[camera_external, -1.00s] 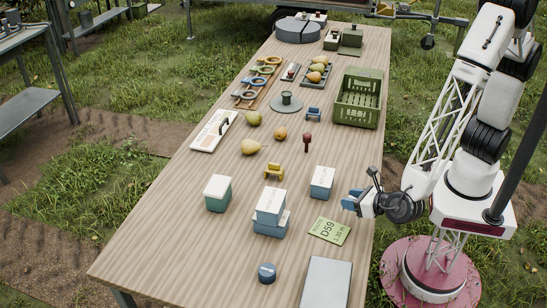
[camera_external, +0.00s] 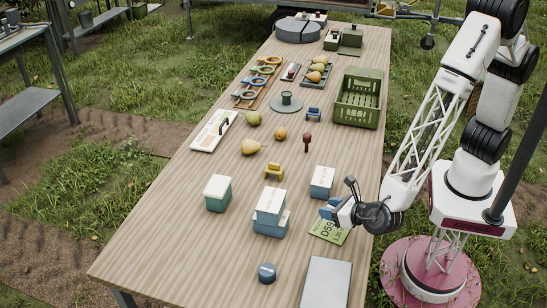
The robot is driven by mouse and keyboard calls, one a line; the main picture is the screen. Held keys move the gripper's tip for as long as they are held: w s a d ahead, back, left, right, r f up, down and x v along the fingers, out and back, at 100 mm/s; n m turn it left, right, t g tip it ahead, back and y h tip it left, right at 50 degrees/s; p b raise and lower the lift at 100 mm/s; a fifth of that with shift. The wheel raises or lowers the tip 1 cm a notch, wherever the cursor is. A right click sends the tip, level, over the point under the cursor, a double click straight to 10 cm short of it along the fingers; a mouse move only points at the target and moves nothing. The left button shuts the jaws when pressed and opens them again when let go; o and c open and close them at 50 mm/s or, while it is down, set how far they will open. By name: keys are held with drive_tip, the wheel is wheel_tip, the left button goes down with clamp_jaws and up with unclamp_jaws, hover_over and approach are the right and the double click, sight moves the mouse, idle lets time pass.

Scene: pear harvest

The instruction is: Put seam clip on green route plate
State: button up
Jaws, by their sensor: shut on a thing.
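The green route plate (camera_external: 326,232), marked D59, lies flat on the table near its right edge. My gripper (camera_external: 331,210) is shut on a small blue piece (camera_external: 326,212), which I take to be the seam clip. The clip is just above the plate's far edge in the picture; whether it touches the plate cannot be told from this view. The gripper partly hides the clip and the plate's upper right part.
A white-topped blue box (camera_external: 321,182) stands close behind the plate. Stacked boxes (camera_external: 270,212) are to its left. A grey flat panel (camera_external: 326,284) and a dark blue round tin (camera_external: 267,273) lie nearer. A yellow clip-like piece (camera_external: 273,172) is farther back.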

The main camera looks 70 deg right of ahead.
drive_tip(key=shift+f, duration=1.65)
drive_tip(key=shift+f, duration=0.1)
drive_tip(key=o, duration=0.9)
drive_tip(key=v, duration=1.2)
